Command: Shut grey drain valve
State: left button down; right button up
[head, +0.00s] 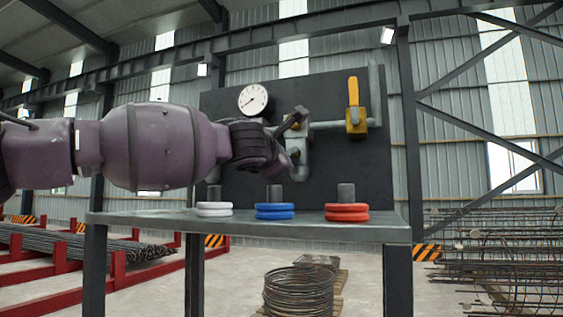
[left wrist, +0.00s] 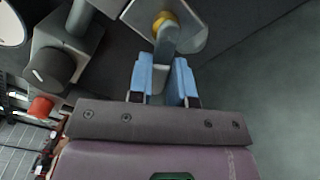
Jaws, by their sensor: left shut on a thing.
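The grey drain valve shows in the left wrist view as a pale grey lever (left wrist: 168,42) that runs down from a yellow hub (left wrist: 164,19). My left gripper (left wrist: 162,72) has its two blue fingers on either side of the lever's end and is shut on it. In the head view my left arm reaches in from the left to the grey pipework (head: 301,142) on the dark panel. My left gripper (head: 290,155) is there, its fingertips hard to make out, and the wrist hides part of the valve. My right gripper is not in view.
A yellow valve (head: 355,118) with its lever upright is right of the grey pipework. A round gauge (head: 253,99) is above my wrist.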

pick_arm(q)
jog(key=shift+a+r+m, duration=0.1)
jog(key=shift+r+m, duration=0.15)
jog(key=shift+m, duration=0.8)
jog(key=shift+a+r+m, duration=0.1)
jog(key=shift+r+m, duration=0.2)
jog(key=shift+m, duration=0.8)
jog(key=shift+r+m, duration=0.25)
jog(key=shift+m, duration=0.8)
jog(key=c, duration=1)
grip_release()
jog(key=shift+c, duration=0.2)
jog(key=b+v, duration=0.1)
jog(key=v, duration=0.9)
jog(key=shift+s+a+b, duration=0.15)
jog(key=shift+s+b, duration=0.2)
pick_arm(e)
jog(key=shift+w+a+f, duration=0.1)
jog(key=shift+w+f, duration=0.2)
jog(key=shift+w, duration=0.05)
pick_arm(q)
jog(key=shift+r, duration=0.1)
